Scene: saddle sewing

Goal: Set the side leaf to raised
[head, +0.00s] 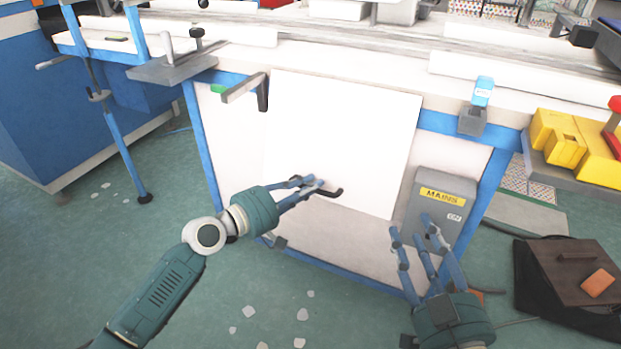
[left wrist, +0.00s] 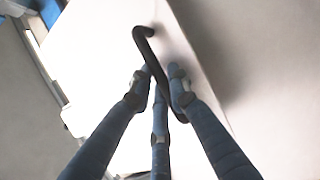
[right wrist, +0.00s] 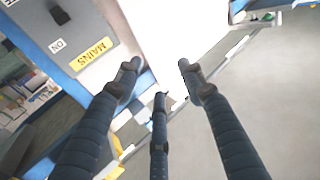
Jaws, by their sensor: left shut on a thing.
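The side leaf (head: 340,140) is a white panel hanging down from the front edge of the workbench in the head view. A dark hooked handle (head: 331,192) sits near its lower edge. My left gripper (head: 316,186) is shut on this handle; the left wrist view shows the fingers around the black hook (left wrist: 158,60).
A dark bracket (head: 245,88) juts out at the leaf's upper left. The floor at left is mostly free.

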